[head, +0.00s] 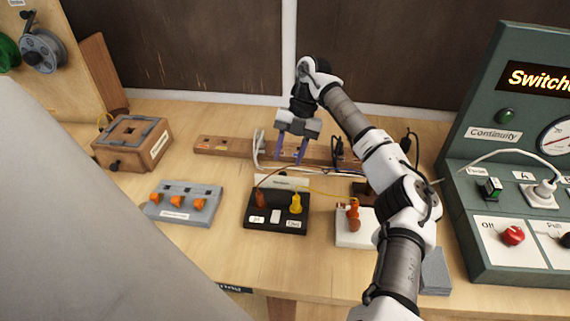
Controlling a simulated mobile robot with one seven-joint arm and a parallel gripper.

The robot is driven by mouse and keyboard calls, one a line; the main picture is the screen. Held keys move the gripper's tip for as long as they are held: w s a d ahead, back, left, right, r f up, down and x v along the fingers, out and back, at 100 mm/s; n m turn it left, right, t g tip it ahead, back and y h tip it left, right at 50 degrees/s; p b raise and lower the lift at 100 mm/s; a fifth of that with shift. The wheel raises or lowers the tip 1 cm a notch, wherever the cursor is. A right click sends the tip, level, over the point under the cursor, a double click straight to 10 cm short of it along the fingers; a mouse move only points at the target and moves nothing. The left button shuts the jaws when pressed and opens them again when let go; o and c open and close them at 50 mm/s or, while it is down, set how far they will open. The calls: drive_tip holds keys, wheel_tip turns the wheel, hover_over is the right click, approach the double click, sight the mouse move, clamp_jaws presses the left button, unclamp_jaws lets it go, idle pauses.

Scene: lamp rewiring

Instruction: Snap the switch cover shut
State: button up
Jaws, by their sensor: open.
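My gripper (290,158) hangs above the middle of the bench, its two bluish fingers pointing down and apart, with nothing seen between them. It is in front of or over a long wooden strip (215,146). I cannot make out for sure which part is the switch cover. A black block (265,222) below the gripper in the picture carries an orange piece (260,198), a yellow piece (296,203) and small white labels. A white block (346,240) to its right holds an orange-red piece (353,209), partly close to my arm. Whether any cover is open cannot be told.
A grey block with orange levers (178,203) and a wooden box (132,142) stand at left. A green test panel (525,150) rises at right. Thin cables cross the middle. The bench front (230,255) is mostly clear. My arm hides part of the right side.

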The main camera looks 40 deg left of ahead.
sight(282, 179)
drive_tip(key=shift+p+x, duration=0.5)
drive_tip(key=shift+x, duration=1.6)
clamp_jaws()
